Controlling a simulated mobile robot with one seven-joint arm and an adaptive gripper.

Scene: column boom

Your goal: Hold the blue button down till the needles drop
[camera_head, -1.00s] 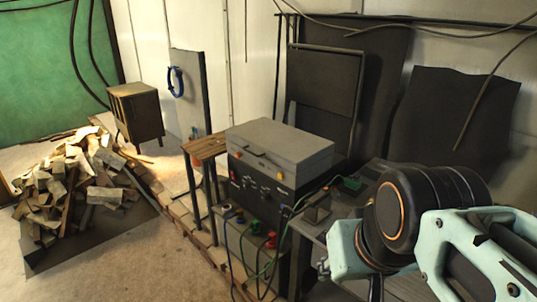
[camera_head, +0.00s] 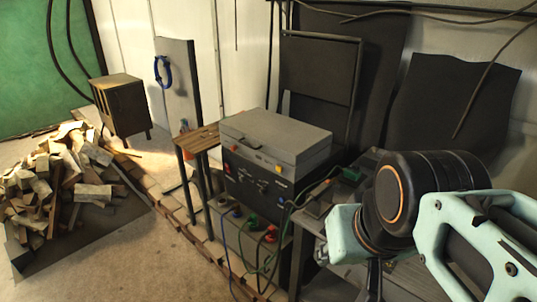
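A control box (camera_head: 262,182) with a dark front panel stands under a grey case (camera_head: 275,137) in the middle of the view. Its front has a small red switch (camera_head: 232,148), a yellow part (camera_head: 253,157) and an orange part (camera_head: 281,170) near the top, and small knobs and dials. Any needles are too small to make out. Below it are a dark bluish round part (camera_head: 236,211), a green one (camera_head: 252,222) and a red one (camera_head: 271,236). I cannot tell which is the blue button. My arm fills the lower right, and my gripper's fingers do not show.
A bench (camera_head: 335,285) with a green part on it (camera_head: 351,174) lies right of the box, partly behind my arm. Cables hang in front. A small wooden table (camera_head: 199,137), an upright board with a blue ring (camera_head: 162,72), a stove (camera_head: 121,105) and a wood pile (camera_head: 65,185) are left.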

